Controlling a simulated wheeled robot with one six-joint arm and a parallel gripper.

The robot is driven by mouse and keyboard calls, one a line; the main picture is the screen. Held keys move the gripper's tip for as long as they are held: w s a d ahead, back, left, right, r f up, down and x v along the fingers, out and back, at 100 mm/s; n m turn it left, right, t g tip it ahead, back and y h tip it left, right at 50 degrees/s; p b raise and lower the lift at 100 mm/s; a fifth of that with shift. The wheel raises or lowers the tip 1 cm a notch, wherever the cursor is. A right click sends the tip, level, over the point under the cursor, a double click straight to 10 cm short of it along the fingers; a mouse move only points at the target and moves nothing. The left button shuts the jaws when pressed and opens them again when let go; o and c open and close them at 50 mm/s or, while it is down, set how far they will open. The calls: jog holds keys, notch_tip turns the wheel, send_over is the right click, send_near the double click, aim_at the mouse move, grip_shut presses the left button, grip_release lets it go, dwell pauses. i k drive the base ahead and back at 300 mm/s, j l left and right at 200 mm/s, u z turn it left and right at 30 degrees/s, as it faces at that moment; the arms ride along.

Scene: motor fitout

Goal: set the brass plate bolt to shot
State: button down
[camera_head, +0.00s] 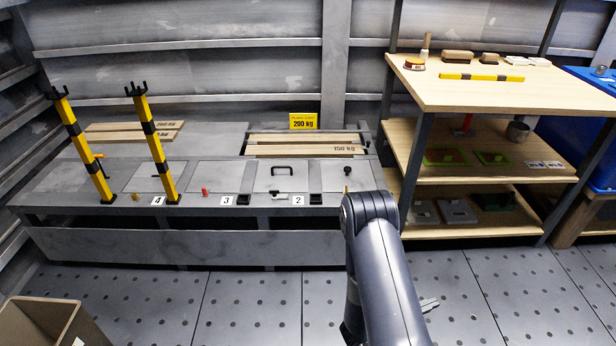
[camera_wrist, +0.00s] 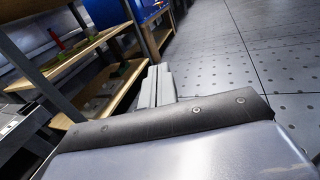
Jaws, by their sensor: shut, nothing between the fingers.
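My gripper (camera_wrist: 159,72) shows in the wrist view as two grey fingers pressed together, shut and empty. In the head view its grey fingertips (camera_head: 429,304) stick out to the right of my dark arm, over the floor and away from the bench. The long grey bench (camera_head: 190,220) carries hatches with small fittings along its front edge. A small brass-coloured fitting (camera_head: 136,197) sits left of the label 4, and another small yellowish piece (camera_head: 346,190) is at the right end. I cannot tell which is the brass plate bolt, nor its position. My arm hides part of the bench's right end.
Two yellow-black posts (camera_head: 155,145) stand up from the bench's left half. A wooden shelf unit (camera_head: 500,92) with several tools stands to the right, beside blue bins (camera_head: 590,140). A brown box (camera_head: 50,322) is at the lower left. The perforated floor (camera_head: 250,305) before the bench is clear.

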aim_at(136, 198)
jog(key=i+j+u, duration=0.1)
jog(key=u, duration=0.35)
jog(key=i+j+u, duration=0.2)
jog(key=u, duration=0.3)
jog(key=i+j+u, duration=0.15)
jog(key=u, duration=0.3)
jog(key=i+u, duration=0.2)
jog(key=u, duration=0.3)
jog(key=i+l+u, duration=0.1)
jog(key=i, duration=0.35)
jog(key=i+l+u, duration=0.15)
jog(key=i, duration=0.3)
jog(key=i+l+u, duration=0.1)
jog(key=i, duration=0.35)
jog(key=l, duration=0.1)
